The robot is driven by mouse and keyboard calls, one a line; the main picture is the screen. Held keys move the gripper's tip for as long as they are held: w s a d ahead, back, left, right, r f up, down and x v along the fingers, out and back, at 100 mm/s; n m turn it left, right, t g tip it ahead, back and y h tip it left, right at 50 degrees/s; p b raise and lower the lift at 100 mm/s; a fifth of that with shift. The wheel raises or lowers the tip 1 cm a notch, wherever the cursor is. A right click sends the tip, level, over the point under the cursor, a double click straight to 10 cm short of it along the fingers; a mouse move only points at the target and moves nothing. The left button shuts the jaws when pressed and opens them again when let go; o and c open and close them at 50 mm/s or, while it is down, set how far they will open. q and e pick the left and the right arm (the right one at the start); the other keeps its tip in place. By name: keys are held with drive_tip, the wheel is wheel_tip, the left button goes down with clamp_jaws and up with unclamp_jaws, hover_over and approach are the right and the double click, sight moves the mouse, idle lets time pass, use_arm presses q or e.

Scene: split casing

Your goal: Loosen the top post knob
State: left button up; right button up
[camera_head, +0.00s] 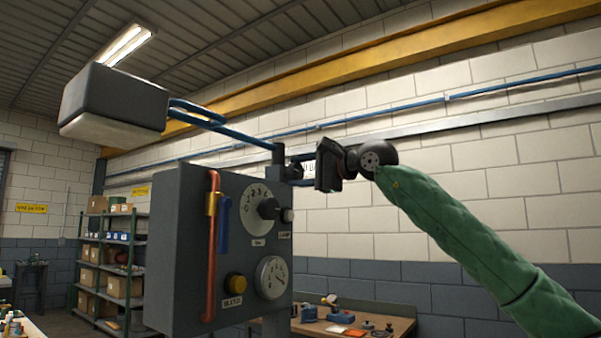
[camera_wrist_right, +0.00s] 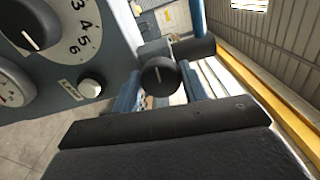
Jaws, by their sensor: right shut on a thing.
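The top post knob (camera_wrist_right: 158,75) is a round black knob with a white line on its face, in the middle of the right wrist view. In the head view the knob (camera_head: 295,170) is small and dark, beside the top of the post right of the grey panel box. My right gripper (camera_head: 302,170) comes in from the right, its fingers on either side of the knob and shut on it. Its dark body fills the bottom of the wrist view. The exact finger contact is too small to tell. My left gripper is not in view.
A dark and white lamp-like head (camera_head: 115,100) hangs on blue bars (camera_head: 225,122). A workbench (camera_head: 395,321) stands lower right.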

drive_tip(key=o, duration=0.9)
drive_tip(key=shift+o, duration=0.2)
drive_tip(key=shift+s+d+f, duration=0.1)
drive_tip(key=shift+s+d, duration=0.2)
drive_tip(key=shift+d, duration=0.15)
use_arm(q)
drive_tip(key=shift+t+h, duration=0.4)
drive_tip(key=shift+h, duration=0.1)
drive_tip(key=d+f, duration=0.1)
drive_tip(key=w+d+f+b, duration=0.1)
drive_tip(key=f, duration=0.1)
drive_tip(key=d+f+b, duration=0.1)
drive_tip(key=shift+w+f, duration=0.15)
use_arm(e)
drive_tip(key=v, duration=0.6)
drive_tip(key=shift+s+d, duration=0.2)
drive_tip(key=shift+d, duration=0.05)
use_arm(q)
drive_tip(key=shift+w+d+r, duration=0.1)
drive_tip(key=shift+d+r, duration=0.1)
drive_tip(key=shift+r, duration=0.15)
